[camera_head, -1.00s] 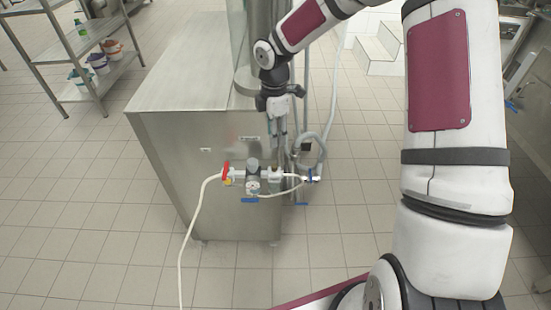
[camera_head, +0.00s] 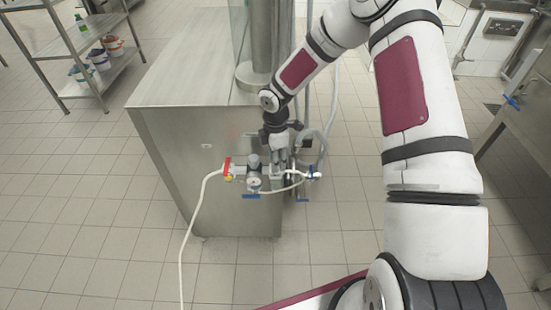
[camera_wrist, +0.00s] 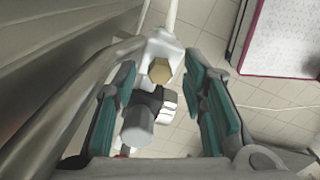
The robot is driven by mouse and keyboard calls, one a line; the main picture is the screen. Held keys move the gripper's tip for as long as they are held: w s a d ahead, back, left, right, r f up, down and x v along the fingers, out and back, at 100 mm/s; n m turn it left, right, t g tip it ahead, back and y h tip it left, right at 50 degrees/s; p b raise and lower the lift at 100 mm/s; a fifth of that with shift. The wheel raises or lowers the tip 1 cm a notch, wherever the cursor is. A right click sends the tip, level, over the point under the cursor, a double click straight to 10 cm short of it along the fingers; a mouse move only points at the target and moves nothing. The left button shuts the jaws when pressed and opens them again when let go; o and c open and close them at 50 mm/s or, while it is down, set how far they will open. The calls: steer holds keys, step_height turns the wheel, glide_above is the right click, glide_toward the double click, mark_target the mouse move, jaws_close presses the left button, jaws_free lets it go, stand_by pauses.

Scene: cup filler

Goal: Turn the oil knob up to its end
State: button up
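A row of small air fittings is mounted on the front of the steel machine (camera_head: 200,190). It has a grey knob (camera_head: 253,161) and a round gauge (camera_head: 253,183). No label shows which part is the oil knob. My gripper (camera_head: 279,165) points down at the right part of the row, just right of the grey knob. In the wrist view my gripper (camera_wrist: 162,82) is open, its teal pads apart. A brass hexagonal piece (camera_wrist: 160,70) on a white block lies between the fingers, with gaps on both sides. The grey knob (camera_wrist: 137,131) shows nearer the palm.
A red lever (camera_head: 227,166) sits at the row's left end, and blue handles (camera_head: 251,196) hang below. A white hose (camera_head: 184,235) runs to the floor. Grey pipes stand behind my gripper. The tiled floor (camera_head: 90,220) in front is clear.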

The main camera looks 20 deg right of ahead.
jaws_close()
